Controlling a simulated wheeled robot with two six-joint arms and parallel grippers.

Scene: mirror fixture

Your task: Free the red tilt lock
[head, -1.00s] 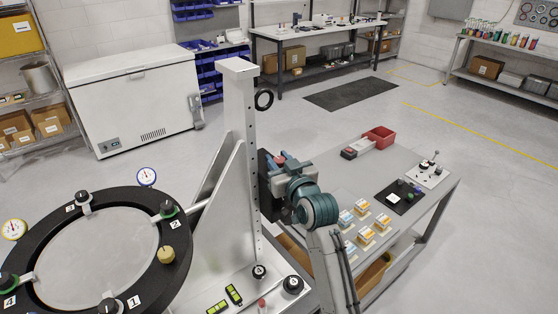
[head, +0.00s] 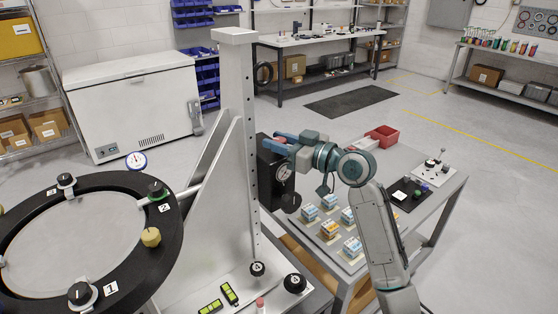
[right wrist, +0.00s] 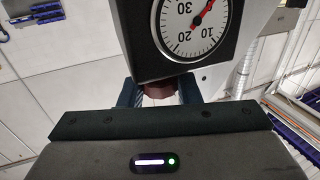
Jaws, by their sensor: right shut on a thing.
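A black box with a round white dial (head: 284,173) is mounted on the right side of the upright white post (head: 236,110). The dial (right wrist: 192,22) fills the top of the right wrist view, its red pointer toward the upper right. My right gripper (head: 272,141) reaches in from the right at the top of this box. In the right wrist view its two fingers (right wrist: 159,92) are closed around a dark red piece (right wrist: 158,90) at the box's edge, which I take as the red tilt lock. The head view mostly hides this piece. My left gripper is not in view.
A large black ring frame (head: 165,225) with numbered clamps and a yellow knob (head: 151,237) stands left of the post. Black knobs (head: 295,283) sit on the base. A grey bench (head: 395,235) on the right carries small boxes and a red bin (head: 383,136).

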